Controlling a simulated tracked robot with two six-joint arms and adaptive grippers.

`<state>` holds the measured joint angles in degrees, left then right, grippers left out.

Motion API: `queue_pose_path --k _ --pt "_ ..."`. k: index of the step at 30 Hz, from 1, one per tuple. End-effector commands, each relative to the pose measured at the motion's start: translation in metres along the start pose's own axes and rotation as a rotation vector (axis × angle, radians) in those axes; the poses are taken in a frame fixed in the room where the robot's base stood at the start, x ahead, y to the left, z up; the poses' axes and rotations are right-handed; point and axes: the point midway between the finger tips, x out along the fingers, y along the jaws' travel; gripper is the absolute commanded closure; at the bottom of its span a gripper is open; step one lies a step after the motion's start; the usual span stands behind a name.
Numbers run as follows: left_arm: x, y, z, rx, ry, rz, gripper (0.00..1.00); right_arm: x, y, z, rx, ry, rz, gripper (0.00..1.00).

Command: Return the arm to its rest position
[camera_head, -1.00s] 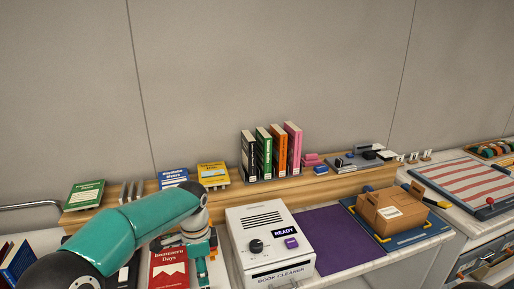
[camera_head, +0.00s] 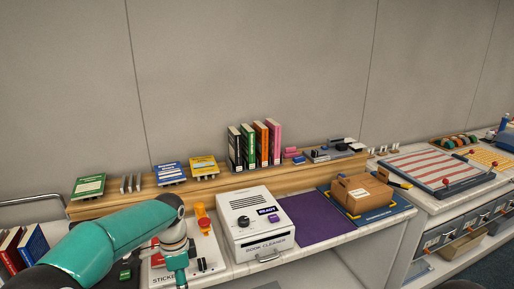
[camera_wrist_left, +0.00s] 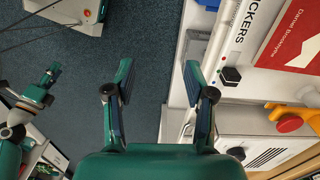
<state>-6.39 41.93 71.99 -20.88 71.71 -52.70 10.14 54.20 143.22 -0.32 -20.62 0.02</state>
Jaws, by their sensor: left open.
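My left arm (camera_head: 105,240) is teal and grey and reaches in from the lower left in the head view. Its wrist hangs over the front of the counter, beside the white sticker board. The left gripper (camera_wrist_left: 157,82) is open and empty in the left wrist view, its two fingers apart over the dark floor and the counter's front edge. A teal and grey arm part at the left of the wrist view appears to be my right gripper (camera_wrist_left: 44,85); its jaws are too small to judge.
The white book cleaner (camera_head: 256,222) stands right of my left wrist, with a purple mat (camera_head: 315,220) and a cardboard box (camera_head: 361,194) beyond it. Upright books (camera_head: 255,145) stand on the wooden shelf (camera_head: 130,199). A red book (camera_wrist_left: 293,40) lies near the gripper.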

Motion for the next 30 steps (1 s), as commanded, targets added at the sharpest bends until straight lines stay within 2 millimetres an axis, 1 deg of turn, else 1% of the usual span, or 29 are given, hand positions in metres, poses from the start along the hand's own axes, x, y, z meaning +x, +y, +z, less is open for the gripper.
queue_pose_path --k 1,5,8,11,14,17,18,20,21,22,24,27,30 --pt "0.012 0.003 0.007 -0.006 -0.014 0.027 0.46 0.000 0.000 0.000 0.000 0.001 0.000 0.60" --pt "0.040 0.017 0.021 -0.014 -0.046 0.101 0.46 0.001 0.000 -0.001 0.000 0.001 0.000 0.60" --pt "0.065 0.033 0.031 -0.018 -0.062 0.164 0.46 0.000 0.000 0.000 0.000 0.001 0.000 0.60" --pt "0.095 0.052 0.038 -0.030 -0.066 0.225 0.46 0.000 0.000 0.000 0.000 0.000 0.000 0.60" --pt "0.130 0.078 0.044 -0.066 -0.058 0.288 0.46 0.000 0.000 0.000 0.000 0.000 0.000 0.60" --pt "0.172 0.116 0.049 -0.144 -0.036 0.357 0.46 0.001 0.000 0.000 0.000 0.001 0.000 0.60" --pt "0.191 0.137 0.050 -0.196 -0.023 0.387 0.46 0.001 0.000 0.000 0.000 0.001 0.000 0.60" --pt "0.217 0.171 0.051 -0.293 0.000 0.425 0.46 0.000 0.000 0.000 0.000 0.001 0.000 0.60" --pt "0.231 0.194 0.051 -0.368 0.015 0.445 0.46 0.000 0.000 0.000 0.000 0.001 0.000 0.60" --pt "0.240 0.210 0.051 -0.431 0.026 0.457 0.46 0.000 0.000 0.000 0.000 0.001 0.000 0.60" --pt "0.256 0.245 0.050 -0.580 0.049 0.472 0.46 0.000 0.000 0.000 0.000 0.000 0.000 0.60" --pt "0.268 0.281 0.049 -0.794 0.077 0.463 0.46 0.000 0.000 0.000 0.000 0.000 0.000 0.60" --pt "0.271 0.298 0.047 -0.982 0.115 0.422 0.46 0.000 0.000 0.000 0.000 0.001 0.000 0.60"
